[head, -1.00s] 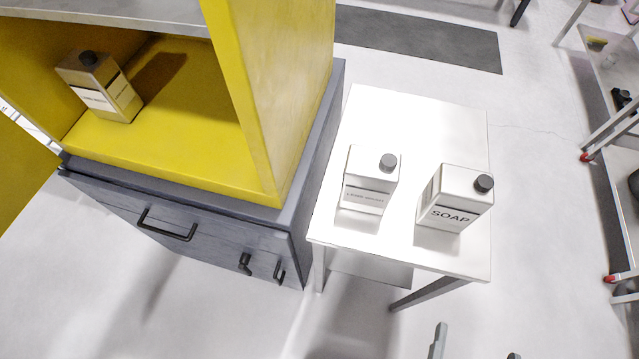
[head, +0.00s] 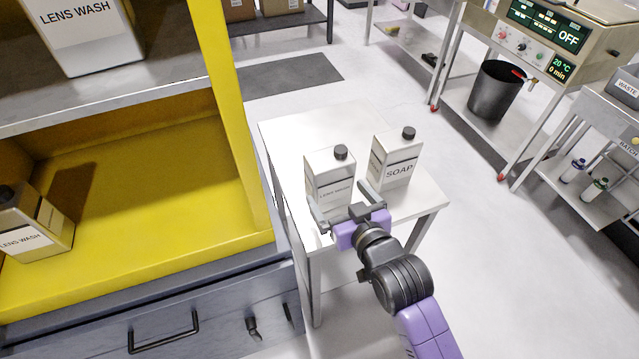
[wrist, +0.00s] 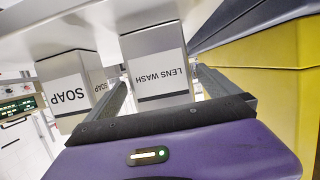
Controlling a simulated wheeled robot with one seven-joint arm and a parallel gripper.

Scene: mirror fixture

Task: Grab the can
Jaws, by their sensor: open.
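A white rectangular can labelled LENS WASH (head: 328,165) with a dark cap stands upright on the small white table (head: 290,128). A similar can labelled SOAP (head: 396,158) stands upright to its right. My gripper (head: 345,207) is open at the near side of the LENS WASH can. In the wrist view the picture is upside down; the LENS WASH can (wrist: 157,62) shows between the two fingers (wrist: 163,82), and the SOAP can (wrist: 68,92) is outside them to the left. I see no finger contact clearly. The gripper hides the can's lower front in the head view.
A yellow cabinet (head: 130,200) on a grey drawer unit (head: 200,315) stands left of the table. Another LENS WASH can (head: 38,225) is inside it, and one (head: 85,35) is on the shelf above. A black bin (head: 497,90) is at the right. The floor right of the table is clear.

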